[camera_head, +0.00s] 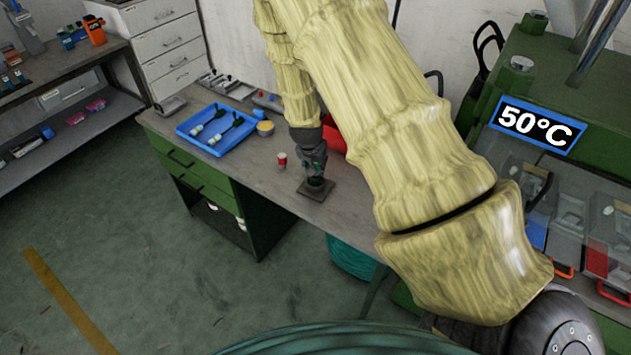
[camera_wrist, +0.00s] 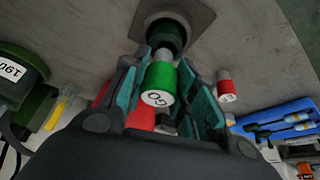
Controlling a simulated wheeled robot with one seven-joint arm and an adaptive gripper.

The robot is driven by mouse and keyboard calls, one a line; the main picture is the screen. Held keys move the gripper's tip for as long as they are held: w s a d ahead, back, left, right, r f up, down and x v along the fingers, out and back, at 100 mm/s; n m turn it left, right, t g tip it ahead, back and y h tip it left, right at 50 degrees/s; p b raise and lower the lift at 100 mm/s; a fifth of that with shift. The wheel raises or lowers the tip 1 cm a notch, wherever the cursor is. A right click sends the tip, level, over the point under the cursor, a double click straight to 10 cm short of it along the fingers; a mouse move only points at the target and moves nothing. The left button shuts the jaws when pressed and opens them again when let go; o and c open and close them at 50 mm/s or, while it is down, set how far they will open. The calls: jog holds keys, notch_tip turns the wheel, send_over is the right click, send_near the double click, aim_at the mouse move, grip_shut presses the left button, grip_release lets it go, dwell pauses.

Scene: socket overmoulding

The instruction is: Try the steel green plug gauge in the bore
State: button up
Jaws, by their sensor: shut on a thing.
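The green plug gauge (camera_wrist: 158,82) has a white end face marked "GO" and a steel end pointing away from the wrist. My gripper (camera_wrist: 163,72) is shut on its green handle, with teal-padded fingers on both sides. The steel end is at the bore of a dark round ring (camera_wrist: 166,30) on a square plate (camera_wrist: 207,18); how deep it sits is hard to tell. In the head view my gripper (camera_head: 314,170) is low over the plate (camera_head: 317,194) on the bench, and the gauge is mostly hidden by the fingers.
A red-and-white cylinder (camera_head: 282,159) stands close left of the plate; it also shows in the wrist view (camera_wrist: 227,90). A blue tray (camera_head: 186,128) with dark-handled tools and a yellow-topped tub (camera_head: 265,127) are further left. A red bin (camera_head: 333,136) is behind my arm.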

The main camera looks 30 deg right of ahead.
jog(key=shift+f+b, duration=0.3)
jog(key=shift+f, duration=0.2)
dwell(0.6)
jog(key=shift+r+p, duration=0.5)
jog(key=shift+r, duration=0.2)
dwell(0.9)
jog(key=shift+r+p, duration=1.5)
jog(key=shift+r, duration=0.85)
